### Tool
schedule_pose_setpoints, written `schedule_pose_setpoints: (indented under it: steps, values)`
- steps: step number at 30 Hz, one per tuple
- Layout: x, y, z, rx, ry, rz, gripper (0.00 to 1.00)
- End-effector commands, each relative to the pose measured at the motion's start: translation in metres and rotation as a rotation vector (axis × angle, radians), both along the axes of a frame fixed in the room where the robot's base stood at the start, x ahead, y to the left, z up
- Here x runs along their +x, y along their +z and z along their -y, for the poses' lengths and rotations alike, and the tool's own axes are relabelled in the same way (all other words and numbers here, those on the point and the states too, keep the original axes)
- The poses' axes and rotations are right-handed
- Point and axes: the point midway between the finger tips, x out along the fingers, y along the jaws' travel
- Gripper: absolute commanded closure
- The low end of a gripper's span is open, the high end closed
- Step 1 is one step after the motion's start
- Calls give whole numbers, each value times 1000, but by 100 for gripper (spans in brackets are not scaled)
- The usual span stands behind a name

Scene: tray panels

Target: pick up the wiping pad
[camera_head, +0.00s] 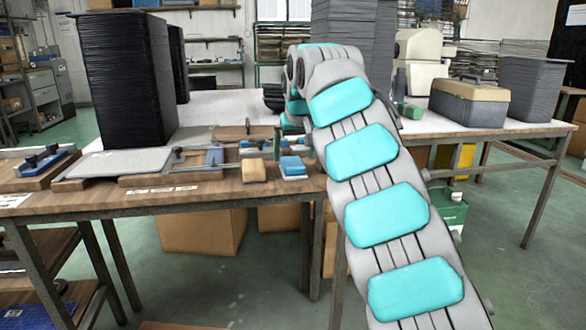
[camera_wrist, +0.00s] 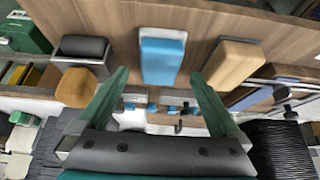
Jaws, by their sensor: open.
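The wiping pad, a blue block with a white layer (camera_head: 292,166), lies near the front edge of the wooden table in the head view. In the wrist view the pad (camera_wrist: 161,58) is just beyond and between my two green fingertips. My gripper (camera_wrist: 158,76) is open and empty, with the fingers spread wider than the pad. I cannot tell from this view how high the fingertips are above it. In the head view my arm hides most of my gripper.
A wooden block (camera_head: 254,170) lies left of the pad; it also shows right of the pad in the wrist view (camera_wrist: 233,65). A grey flat panel (camera_head: 122,163) and a tall dark stack (camera_head: 122,80) stand further left. A grey toolbox (camera_head: 468,102) is at the right.

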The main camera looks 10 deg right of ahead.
Motion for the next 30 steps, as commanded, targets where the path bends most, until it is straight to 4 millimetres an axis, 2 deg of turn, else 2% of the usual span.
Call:
schedule_pose_setpoints:
  steps: [9, 17, 30]
  values:
    - [24, -34, 1, 0, -1, -2, 0]
    - [27, -38, 1, 0, -1, 0, 0]
    - [26, -38, 0, 0, -1, 0, 48]
